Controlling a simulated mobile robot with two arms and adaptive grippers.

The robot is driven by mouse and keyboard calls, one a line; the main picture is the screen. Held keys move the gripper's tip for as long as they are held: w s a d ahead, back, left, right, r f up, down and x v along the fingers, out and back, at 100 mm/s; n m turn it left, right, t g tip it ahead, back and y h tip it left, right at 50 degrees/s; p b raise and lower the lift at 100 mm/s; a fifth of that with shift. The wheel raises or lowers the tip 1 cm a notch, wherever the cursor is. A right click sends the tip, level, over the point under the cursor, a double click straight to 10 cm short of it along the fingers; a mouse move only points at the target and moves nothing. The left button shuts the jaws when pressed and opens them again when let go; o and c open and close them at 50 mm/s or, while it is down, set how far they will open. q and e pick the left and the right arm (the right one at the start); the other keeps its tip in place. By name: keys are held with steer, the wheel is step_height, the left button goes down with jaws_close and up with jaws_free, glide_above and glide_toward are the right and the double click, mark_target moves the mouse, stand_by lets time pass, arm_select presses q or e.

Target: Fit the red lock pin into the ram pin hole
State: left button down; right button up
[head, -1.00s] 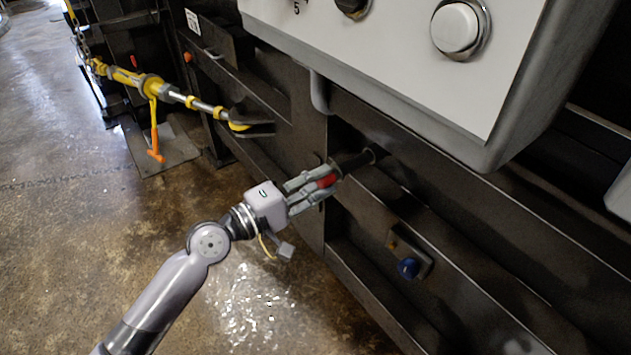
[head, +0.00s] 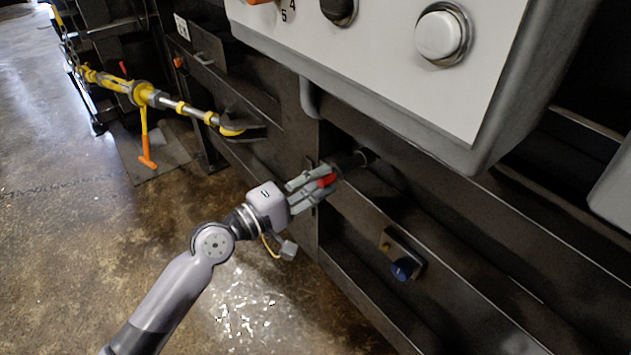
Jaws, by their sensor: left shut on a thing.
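My left gripper (head: 318,187) is at the middle of the head view, in front of the dark machine wall. It is shut on the red lock pin (head: 327,180), whose red part shows between the fingers. Just beyond the fingertips a dark cylinder (head: 350,163) with a round end points up and right. I cannot tell whether the red pin touches it or enters it. The ram pin hole cannot be made out. My right gripper is not in view.
A grey control box (head: 380,60) with a white button (head: 440,36) overhangs above the gripper. A blue knob (head: 404,268) on a small plate is below right. A yellow bar (head: 150,96) with an orange handle (head: 146,162) is at left. The floor at lower left is clear.

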mark_target(342, 169)
arm_select(q)
steer(key=shift+x, duration=2.55)
steer(key=shift+w+d, duration=0.35)
steer(key=shift+d, duration=0.1)
stand_by(0.5)
steer(key=c, duration=1.2)
jaws_free()
steer(key=shift+f, duration=0.15)
steer(key=shift+c, duration=0.5)
